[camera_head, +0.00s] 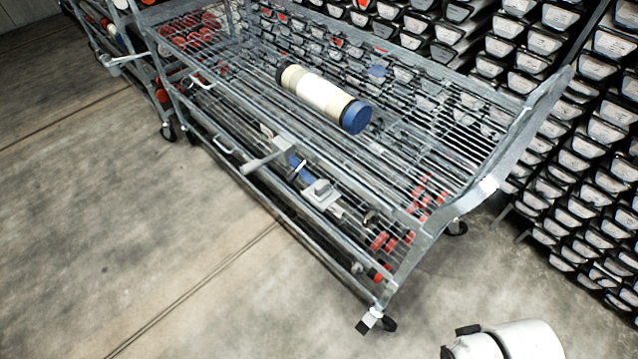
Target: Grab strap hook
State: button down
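A blue strap (299,168) hangs at the front side of the metal cart, near the middle of its long rail. A grey buckle-like piece (320,191) sits just below and to the right of it. A small dark curved piece (370,215) farther right may be the strap hook, but it is too small to tell. My gripper is not in view. A white rounded part of my own arm shows at the bottom right, apart from the cart and the strap.
The wire-mesh cart (440,228) stands on casters on bare concrete. A cream core liner with a blue cap (356,117) lies on its top shelf. Red-ended liners (384,243) lie on the lower level. Racks of dark trays (580,165) stand behind. The floor in front is clear.

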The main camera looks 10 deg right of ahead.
aim_at(322, 190)
jog(key=i+j+u, duration=0.15)
jog(key=u, duration=0.2)
jog(key=i+j+u, duration=0.15)
jog(key=u, duration=0.2)
jog(key=i+u, duration=0.2)
jog(key=u, duration=0.15)
